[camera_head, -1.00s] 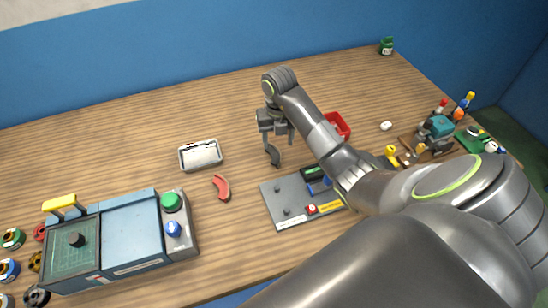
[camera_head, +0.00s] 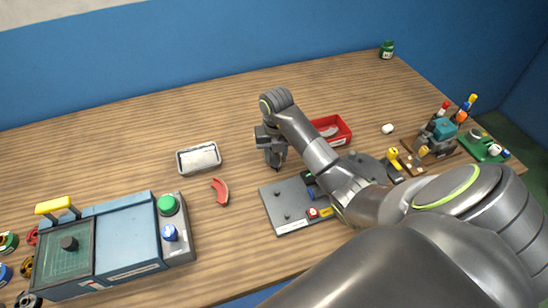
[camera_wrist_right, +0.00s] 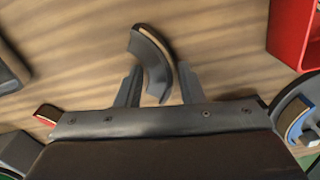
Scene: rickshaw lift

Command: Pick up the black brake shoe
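The black brake shoe (camera_wrist_right: 152,58) is a dark curved piece on the wood table in the right wrist view. It lies between the two fingers of my right gripper (camera_wrist_right: 160,70), which stand apart on either side of it. A narrow gap shows by the right finger; contact at the left finger is hard to tell. In the head view my right gripper (camera_head: 273,163) is low over the table and hides most of the shoe. My left gripper is not in view.
A red brake shoe (camera_head: 220,192) and a white tray (camera_head: 180,165) lie left of the gripper. A red bin (camera_head: 345,136) stands to the right. A grey plate (camera_head: 274,216) with parts lies in front. The table behind the gripper is clear.

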